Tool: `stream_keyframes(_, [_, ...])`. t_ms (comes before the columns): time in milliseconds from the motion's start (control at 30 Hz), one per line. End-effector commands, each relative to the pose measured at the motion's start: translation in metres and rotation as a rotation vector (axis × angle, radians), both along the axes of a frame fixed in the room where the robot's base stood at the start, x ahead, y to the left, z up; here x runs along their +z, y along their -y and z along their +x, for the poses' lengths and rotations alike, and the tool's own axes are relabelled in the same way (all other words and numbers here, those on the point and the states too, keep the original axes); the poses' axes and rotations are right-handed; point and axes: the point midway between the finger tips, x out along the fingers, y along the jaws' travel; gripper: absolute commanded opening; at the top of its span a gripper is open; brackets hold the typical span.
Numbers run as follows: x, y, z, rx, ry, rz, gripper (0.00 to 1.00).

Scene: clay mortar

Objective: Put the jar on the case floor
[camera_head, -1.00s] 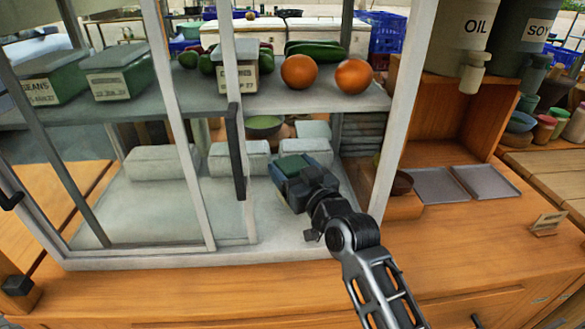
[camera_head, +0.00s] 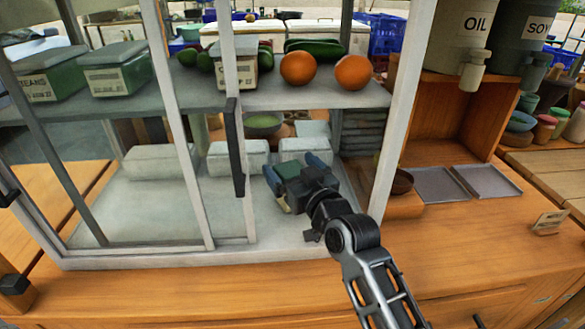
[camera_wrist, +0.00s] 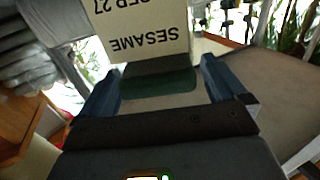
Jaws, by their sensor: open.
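The jar (camera_head: 289,169) has a dark green lid and is inside the glass-fronted case, low over its pale floor (camera_head: 150,210). In the wrist view the jar's cream label (camera_wrist: 145,28) reads SESAME upside down, with the green lid below it. My gripper (camera_head: 295,168) is open, with its blue fingers apart on either side of the lid. Both fingers also show in the wrist view (camera_wrist: 160,75), with gaps beside the lid. My gripper hides much of the jar's body in the head view, and its contact with the floor is not clear.
A white post (camera_head: 400,110) and dark handle (camera_head: 234,147) flank the opening.

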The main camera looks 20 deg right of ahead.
Motion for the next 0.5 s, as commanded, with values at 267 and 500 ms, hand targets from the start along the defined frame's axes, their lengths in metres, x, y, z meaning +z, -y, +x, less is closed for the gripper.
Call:
stream_keyframes(267, [0.004, 0.000, -0.001, 0.002, -0.025, -0.002, 0.98])
stream_keyframes(500, [0.000, 0.004, -0.056, 0.000, -0.019, -0.002, 0.98])
